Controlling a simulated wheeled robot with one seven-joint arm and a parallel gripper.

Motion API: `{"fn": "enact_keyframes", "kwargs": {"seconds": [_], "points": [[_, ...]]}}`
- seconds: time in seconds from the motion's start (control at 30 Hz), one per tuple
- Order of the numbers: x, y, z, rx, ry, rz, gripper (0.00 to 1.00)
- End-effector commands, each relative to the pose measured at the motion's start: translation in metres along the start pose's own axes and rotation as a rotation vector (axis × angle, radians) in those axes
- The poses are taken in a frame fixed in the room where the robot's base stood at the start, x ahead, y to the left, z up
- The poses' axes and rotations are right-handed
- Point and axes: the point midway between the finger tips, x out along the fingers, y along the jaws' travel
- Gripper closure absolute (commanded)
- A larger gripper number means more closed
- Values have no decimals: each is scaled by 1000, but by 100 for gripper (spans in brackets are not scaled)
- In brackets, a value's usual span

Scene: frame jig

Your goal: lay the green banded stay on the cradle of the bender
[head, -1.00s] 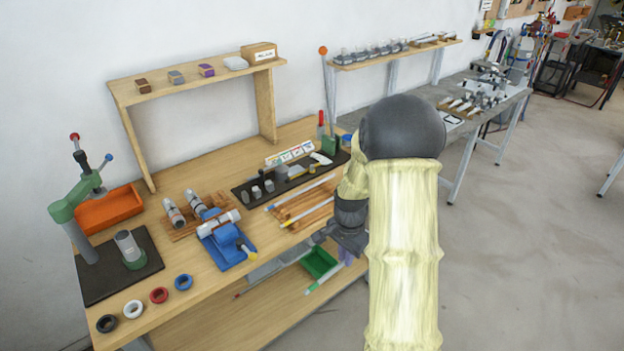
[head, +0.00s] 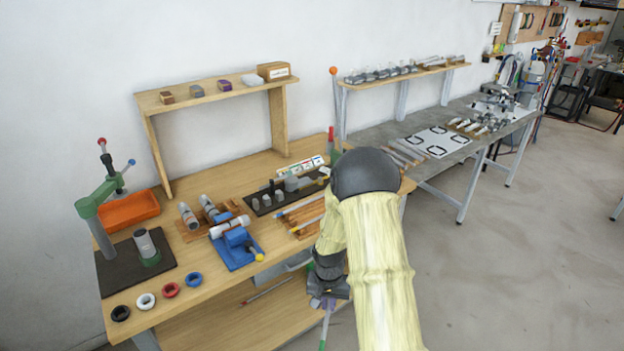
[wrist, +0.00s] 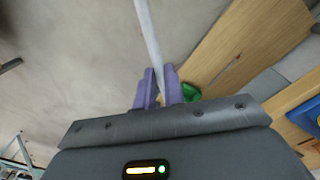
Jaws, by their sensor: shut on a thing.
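My gripper (head: 328,299) is shut on a thin pale rod, the green banded stay (head: 326,327), beside the bench's front edge. The stay hangs down steeply, with green near its lower end. In the wrist view, the purple fingers (wrist: 157,88) pinch the pale stay (wrist: 149,35); no green band shows on that stretch. A black plate (head: 262,209) with grey pegs, beside a tall lever (head: 334,100) with an orange knob, looks like the bender. My arm hides its right part, and I cannot make out the cradle.
A wooden rack (head: 305,222) with other rods stands near the bench front. Left of it are a blue fixture (head: 240,254) with a yellow-tipped handle and a green press (head: 97,203). Coloured rings line the front edge. A red-ended rod (head: 268,291) lies on the lower shelf.

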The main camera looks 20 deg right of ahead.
Motion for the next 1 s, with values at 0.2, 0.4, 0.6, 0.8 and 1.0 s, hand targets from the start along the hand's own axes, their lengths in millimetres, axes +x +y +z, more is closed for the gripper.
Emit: {"fn": "enact_keyframes", "kwargs": {"seconds": [0.2,0.4,0.6,0.8,1.0], "points": [[38,-31,17,-279,-5,-9,100],[61,-49,29,-460,-4,-20,100],[62,-50,29,-472,-2,-22,100],[62,-50,29,-470,-3,-22,100],[62,-54,31,-477,-3,-22,100]]}}
